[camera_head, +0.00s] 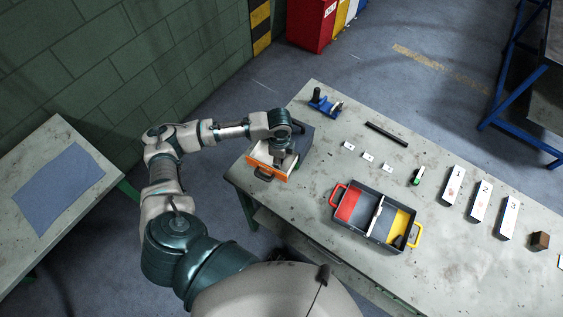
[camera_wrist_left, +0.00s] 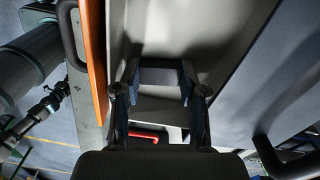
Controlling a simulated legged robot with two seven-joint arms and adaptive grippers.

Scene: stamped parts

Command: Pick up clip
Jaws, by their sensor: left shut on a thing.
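My left gripper (camera_head: 283,158) reaches down into an open drawer with an orange front (camera_head: 266,163) at the left end of the table. In the left wrist view, its two dark fingers (camera_wrist_left: 160,85) stand inside the grey drawer, beside the orange front (camera_wrist_left: 94,60). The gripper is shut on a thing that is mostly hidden. A small red piece (camera_wrist_left: 148,134) shows low between the fingers; it looks like the clip, but I cannot see its full shape. My right gripper is not in view.
The drawer's dark housing (camera_head: 301,132) stands behind the gripper. To the right are a divided tray (camera_head: 377,213) with red and yellow parts, small white blocks (camera_head: 368,156), a black bar (camera_head: 387,134), a blue tool (camera_head: 325,103) and numbered white boxes (camera_head: 480,200).

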